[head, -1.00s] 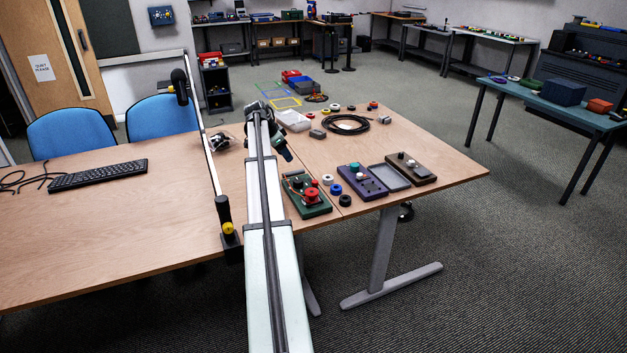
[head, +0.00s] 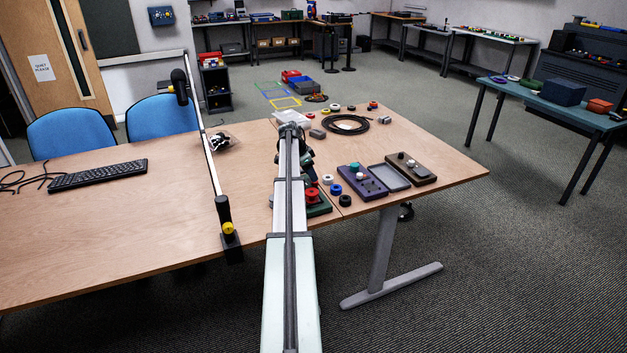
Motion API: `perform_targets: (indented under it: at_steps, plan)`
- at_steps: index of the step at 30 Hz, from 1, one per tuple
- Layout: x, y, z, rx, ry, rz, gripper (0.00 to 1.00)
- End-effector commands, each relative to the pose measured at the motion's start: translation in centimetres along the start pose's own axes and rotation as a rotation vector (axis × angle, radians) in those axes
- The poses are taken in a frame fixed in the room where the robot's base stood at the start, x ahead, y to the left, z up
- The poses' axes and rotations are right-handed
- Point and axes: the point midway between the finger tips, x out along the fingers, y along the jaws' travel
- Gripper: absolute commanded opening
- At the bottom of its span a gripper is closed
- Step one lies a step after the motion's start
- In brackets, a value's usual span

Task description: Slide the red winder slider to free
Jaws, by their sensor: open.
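The red winder (head: 313,193) stands on a dark green base (head: 320,209) near the front edge of the table. My arm covers the left part of this base, and I cannot make out the slider or its position. My gripper (head: 310,173) hangs from the arm's far end, just above and behind the red winder in the picture. It is open and looks empty. The arm partly hides it, and I cannot tell whether it touches anything.
White, blue and black rolls (head: 335,189) lie just right of the green base. A purple unit (head: 374,191), a grey tray (head: 370,168) and a brown unit (head: 425,179) stand farther right. A black cable coil (head: 346,127) lies behind. The table's left part is mostly clear around the keyboard (head: 97,174).

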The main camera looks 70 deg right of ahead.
Motion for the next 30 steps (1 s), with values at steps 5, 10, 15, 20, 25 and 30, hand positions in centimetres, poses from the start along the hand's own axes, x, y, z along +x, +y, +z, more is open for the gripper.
perform_targets:
  at_steps: [5, 10, 15, 20, 25, 30]
  plan:
    - [2.5, 0.0, -0.1, 0.000, 0.000, 0.001, 0.55]
    - [3.8, 0.0, -0.1, 0.000, 0.000, 0.000, 0.55]
    - [4.2, 0.0, 0.0, 0.000, 0.000, 0.000, 0.55]
    - [4.2, 0.0, 0.0, 0.000, 0.000, 0.000, 0.55]
    - [4.1, 0.0, 0.0, 0.000, 0.000, 0.000, 0.44]
    - [4.1, 0.0, 0.0, 0.000, 0.000, 0.000, 0.28]
